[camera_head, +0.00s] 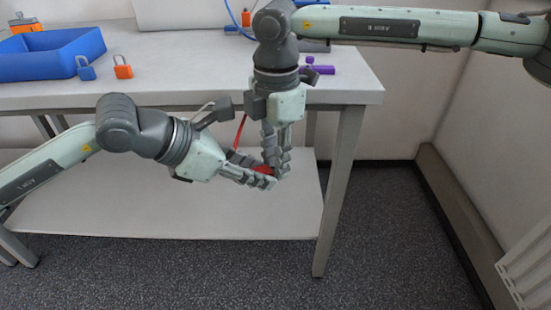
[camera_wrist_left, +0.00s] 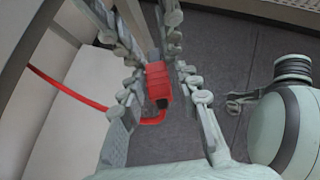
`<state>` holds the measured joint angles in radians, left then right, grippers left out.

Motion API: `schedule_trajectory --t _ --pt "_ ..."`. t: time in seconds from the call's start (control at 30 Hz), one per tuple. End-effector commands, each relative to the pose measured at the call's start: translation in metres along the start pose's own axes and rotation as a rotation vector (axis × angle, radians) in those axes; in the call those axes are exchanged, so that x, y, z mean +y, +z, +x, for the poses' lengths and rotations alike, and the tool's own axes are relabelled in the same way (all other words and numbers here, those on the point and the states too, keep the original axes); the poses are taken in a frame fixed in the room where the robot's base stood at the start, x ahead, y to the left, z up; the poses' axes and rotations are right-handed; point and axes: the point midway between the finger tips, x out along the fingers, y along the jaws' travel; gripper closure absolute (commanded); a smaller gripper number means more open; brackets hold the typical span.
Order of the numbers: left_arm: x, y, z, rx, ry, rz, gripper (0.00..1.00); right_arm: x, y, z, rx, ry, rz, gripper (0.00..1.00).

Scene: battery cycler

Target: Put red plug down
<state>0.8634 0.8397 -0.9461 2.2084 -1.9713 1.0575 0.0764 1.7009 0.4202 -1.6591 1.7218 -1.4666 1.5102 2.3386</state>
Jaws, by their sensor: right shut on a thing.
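The red plug (camera_head: 264,169) is held in the air in front of the table's front edge, partly hidden by fingers in the head view. In the left wrist view the red plug (camera_wrist_left: 158,80) shows with its red cable running off to the left. My right gripper (camera_head: 277,168) comes down from above and is shut on the plug. My left gripper (camera_head: 268,177) comes in from the left. Its fingers (camera_wrist_left: 160,75) stand on either side of the plug, with a gap visible on both sides.
The white table (camera_head: 190,93) is behind the grippers, with a lower shelf (camera_head: 170,215) beneath. A blue tray (camera_head: 50,60), a blue clip-like piece (camera_head: 86,72) and an orange one (camera_head: 122,70) sit at left. A purple part (camera_head: 322,69) lies near the right end. The tabletop's middle left is clear.

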Motion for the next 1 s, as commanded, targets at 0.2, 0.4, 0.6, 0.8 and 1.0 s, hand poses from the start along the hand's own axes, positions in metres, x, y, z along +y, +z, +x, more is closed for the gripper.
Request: schedule_trajectory --t 0.2,0.4,0.6,0.8,1.0 --pt "0.000 0.000 0.000 0.000 0.001 0.000 0.54 0.000 0.000 0.000 0.000 0.000 0.000 1.00" --pt "0.001 0.000 -0.002 0.000 0.002 -0.001 0.54 0.000 0.000 0.000 0.000 -0.001 0.000 1.00" --pt "0.002 -0.001 -0.029 0.001 0.005 0.001 0.54 0.000 0.000 0.000 0.000 -0.001 0.000 1.00" --pt "0.002 -0.001 -0.073 0.001 0.007 0.000 0.54 0.000 0.000 0.000 0.000 -0.001 0.000 1.00" --pt "0.001 -0.001 -0.106 0.002 0.004 -0.001 0.54 0.000 0.000 0.000 0.000 -0.001 0.000 1.00"
